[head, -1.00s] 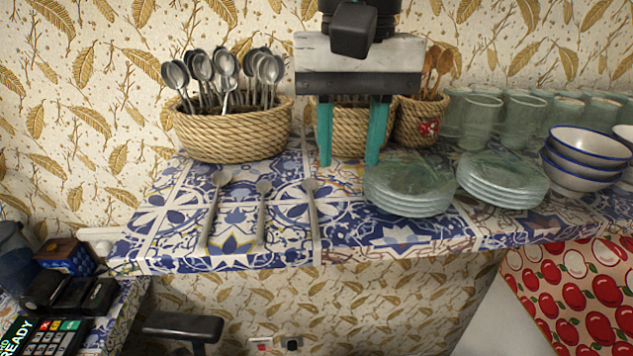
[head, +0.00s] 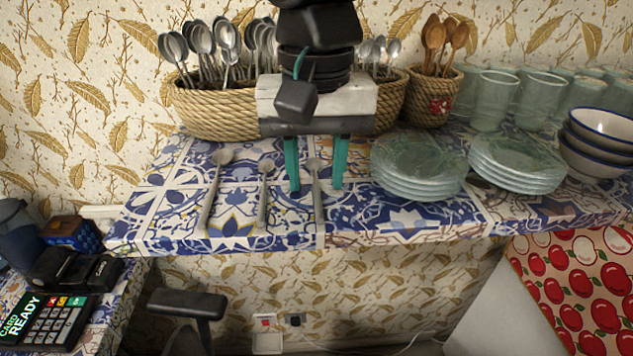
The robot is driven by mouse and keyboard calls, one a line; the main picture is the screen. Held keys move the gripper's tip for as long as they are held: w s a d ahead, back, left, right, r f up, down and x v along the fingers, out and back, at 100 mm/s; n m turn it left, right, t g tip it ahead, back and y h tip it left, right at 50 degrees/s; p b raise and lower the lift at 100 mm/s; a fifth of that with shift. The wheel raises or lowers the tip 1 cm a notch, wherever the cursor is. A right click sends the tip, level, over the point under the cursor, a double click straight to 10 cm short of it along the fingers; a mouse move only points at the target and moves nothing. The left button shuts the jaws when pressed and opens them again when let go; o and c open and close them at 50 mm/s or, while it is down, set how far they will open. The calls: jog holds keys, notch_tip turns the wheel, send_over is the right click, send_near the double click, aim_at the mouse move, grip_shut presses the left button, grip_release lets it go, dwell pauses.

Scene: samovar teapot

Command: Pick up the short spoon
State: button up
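Three metal spoons lie apart on the blue patterned tile shelf (head: 380,228), handles toward the front edge. The left spoon (head: 212,190) looks longest. The middle spoon (head: 263,195) looks a little shorter than the right spoon (head: 317,205); the lengths are close. My gripper (head: 315,187) points down, its two teal fingers apart and nothing held between them. In this view the fingers appear on either side of the right spoon's bowl and upper handle. I cannot tell whether the fingertips touch the tiles. The middle spoon is just left of the left finger.
Baskets of spoons (head: 215,112) and wooden spoons (head: 432,98) stand behind. Stacked glass plates (head: 418,170) are close to the right of my gripper, with more plates (head: 515,162), glasses (head: 493,100) and bowls (head: 598,140) beyond. A card reader (head: 45,320) sits lower left.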

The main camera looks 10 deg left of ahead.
grip_shut()
